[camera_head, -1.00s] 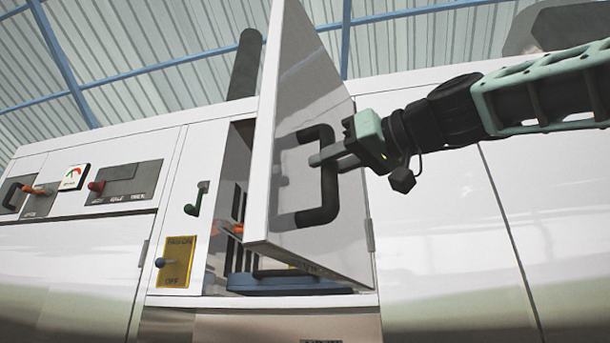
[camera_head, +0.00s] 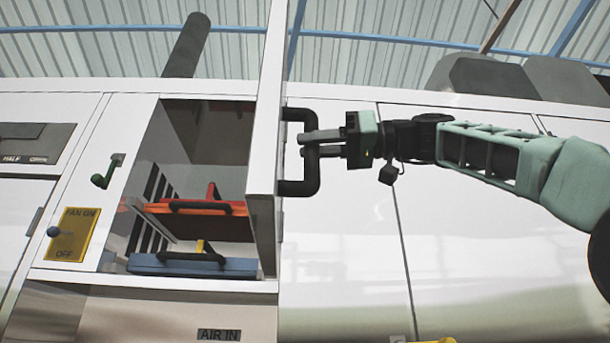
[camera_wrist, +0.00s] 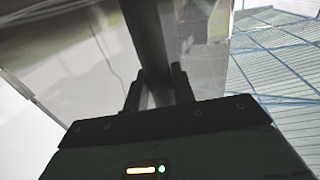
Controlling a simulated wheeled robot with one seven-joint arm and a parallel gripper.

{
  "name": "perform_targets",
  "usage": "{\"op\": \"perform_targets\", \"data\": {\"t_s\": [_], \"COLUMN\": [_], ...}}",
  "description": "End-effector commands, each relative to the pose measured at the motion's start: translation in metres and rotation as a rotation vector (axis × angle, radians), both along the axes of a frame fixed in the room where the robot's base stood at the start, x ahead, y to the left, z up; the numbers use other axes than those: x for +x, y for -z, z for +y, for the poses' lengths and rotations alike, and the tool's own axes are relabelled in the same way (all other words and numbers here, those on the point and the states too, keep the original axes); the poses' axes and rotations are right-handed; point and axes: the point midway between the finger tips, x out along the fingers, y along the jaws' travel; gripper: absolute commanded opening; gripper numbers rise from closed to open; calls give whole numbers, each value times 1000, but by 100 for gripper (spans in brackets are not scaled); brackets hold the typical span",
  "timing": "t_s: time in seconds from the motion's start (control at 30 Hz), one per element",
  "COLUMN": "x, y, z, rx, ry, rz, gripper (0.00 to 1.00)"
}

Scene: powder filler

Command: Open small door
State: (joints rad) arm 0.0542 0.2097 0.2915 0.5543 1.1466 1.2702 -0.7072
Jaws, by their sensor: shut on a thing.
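The small door (camera_head: 268,150) is a white panel hinged at its right side, swung well out from the machine and seen nearly edge-on in the head view. Its black bar handle (camera_head: 299,187) is on the door's right-facing side. My gripper (camera_head: 308,145) reaches in from the right and is shut on the handle. In the wrist view the dark handle bar (camera_wrist: 148,42) runs between the two fingers (camera_wrist: 156,85), with the shiny door face (camera_wrist: 82,55) behind it.
The open compartment (camera_head: 220,125) holds a red-orange part (camera_head: 190,209) and a blue part (camera_head: 195,266) with black handles. To its left are a green lever (camera_head: 106,171) and a yellow fan switch plate (camera_head: 72,234). White machine panels (camera_head: 345,240) extend to the right.

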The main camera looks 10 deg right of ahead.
Motion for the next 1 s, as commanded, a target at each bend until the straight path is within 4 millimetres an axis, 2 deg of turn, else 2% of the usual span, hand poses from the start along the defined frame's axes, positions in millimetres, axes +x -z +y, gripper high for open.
{"op": "perform_targets", "data": {"t_s": [0.43, 0.47, 0.5, 0.53, 1.0], "x": [3, 3, 3, 3, 1], "y": [-2, -2, -2, -2, 0], "z": [-4, -4, -4, -4, -4], "rx": [7, 7, 6, 6, 3], "ry": [6, 6, 5, 5, 0], "rz": [-1, -1, 0, 0, 0], "gripper": [0, 28, 39, 45, 45]}}
